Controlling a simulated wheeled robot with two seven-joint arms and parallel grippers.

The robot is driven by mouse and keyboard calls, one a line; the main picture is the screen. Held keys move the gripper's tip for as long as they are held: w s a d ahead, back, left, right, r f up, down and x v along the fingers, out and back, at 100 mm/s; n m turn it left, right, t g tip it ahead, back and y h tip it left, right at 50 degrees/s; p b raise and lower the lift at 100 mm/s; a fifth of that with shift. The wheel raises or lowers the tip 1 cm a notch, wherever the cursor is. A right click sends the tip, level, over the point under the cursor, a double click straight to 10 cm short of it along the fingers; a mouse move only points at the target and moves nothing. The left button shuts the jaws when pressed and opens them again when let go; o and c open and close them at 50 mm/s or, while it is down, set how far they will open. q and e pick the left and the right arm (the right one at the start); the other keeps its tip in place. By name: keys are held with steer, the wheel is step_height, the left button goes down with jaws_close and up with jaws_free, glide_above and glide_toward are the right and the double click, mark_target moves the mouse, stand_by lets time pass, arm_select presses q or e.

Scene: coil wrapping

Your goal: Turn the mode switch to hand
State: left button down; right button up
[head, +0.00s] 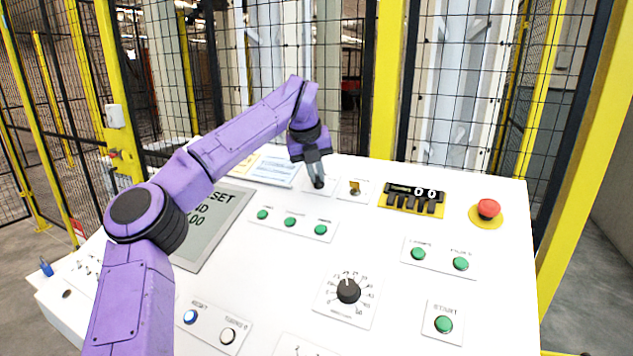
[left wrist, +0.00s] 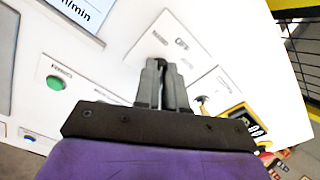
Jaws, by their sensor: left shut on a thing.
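The mode switch (head: 318,184) is a small dark knob on a white label plate at the back of the sloped white panel. My left gripper (head: 314,165) points down at it with its fingers closed on the knob. In the left wrist view, the fingers of my left gripper (left wrist: 164,82) are close together over the knob, and a dark rounded part of the mode switch (left wrist: 159,64) shows just beyond them. Small lettering on the plate lies past the fingertips; one word looks like OFF. The fingers hide most of the knob, so its pointing direction cannot be told. My right gripper is not in view.
A key switch (head: 355,188) is close to the right of the fingers, then a yellow-framed counter (head: 413,200) and a red emergency button (head: 488,209). Green buttons (head: 290,222) and a black dial (head: 348,290) are nearer. A grey display (head: 213,228) lies left, partly behind my arm.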

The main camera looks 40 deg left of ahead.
arm_select(q)
steer(key=shift+a+n+b, duration=0.1)
steer(key=shift+n+b, duration=0.75)
steer(key=shift+n, duration=0.25)
steer(key=c, duration=1.2)
jaws_free()
steer(key=shift+f, duration=0.1)
steer(key=a+v, duration=0.1)
steer(key=v, duration=0.9)
steer(key=shift+d+r, duration=0.25)
steer(key=shift+d, duration=0.2)
steer(key=shift+s, duration=0.1)
